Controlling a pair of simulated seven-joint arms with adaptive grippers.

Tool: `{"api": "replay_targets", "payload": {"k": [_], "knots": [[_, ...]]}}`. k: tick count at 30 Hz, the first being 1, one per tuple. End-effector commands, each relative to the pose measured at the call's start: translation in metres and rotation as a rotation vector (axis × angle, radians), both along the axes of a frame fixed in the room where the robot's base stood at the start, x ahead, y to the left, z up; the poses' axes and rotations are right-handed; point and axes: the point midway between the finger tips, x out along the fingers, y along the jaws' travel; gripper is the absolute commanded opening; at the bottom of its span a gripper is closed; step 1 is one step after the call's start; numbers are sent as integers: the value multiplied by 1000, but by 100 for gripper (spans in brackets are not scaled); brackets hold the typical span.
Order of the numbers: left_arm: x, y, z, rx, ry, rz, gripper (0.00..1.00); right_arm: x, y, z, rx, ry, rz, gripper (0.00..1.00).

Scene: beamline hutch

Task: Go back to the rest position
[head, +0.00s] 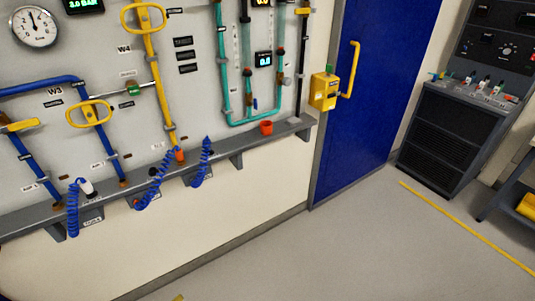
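Neither of my grippers shows in the head view, and no part of my arms can be made out. The view looks down at a wall panel (100,145) with blue, yellow and teal pipes on the left and a closed blue door (365,95) in the middle. Whether my grippers hold anything cannot be seen.
A grey ledge (265,139) with coiled blue hoses runs along the panel. A yellow box (323,91) sits by the door. A dark control cabinet (448,135) stands at right, with a shelf edge beside it. The grey floor (370,245) is clear, with a yellow line (465,227).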

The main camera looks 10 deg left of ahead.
Motion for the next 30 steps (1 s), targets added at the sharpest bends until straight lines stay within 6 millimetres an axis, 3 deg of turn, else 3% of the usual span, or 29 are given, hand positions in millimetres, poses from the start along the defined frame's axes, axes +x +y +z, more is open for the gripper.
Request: {"api": "replay_targets", "payload": {"k": [5,14,21,30], "knots": [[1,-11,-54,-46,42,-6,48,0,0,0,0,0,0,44],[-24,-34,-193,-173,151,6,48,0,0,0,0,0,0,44],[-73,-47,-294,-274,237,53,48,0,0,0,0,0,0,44],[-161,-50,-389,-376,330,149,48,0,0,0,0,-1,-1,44]]}}
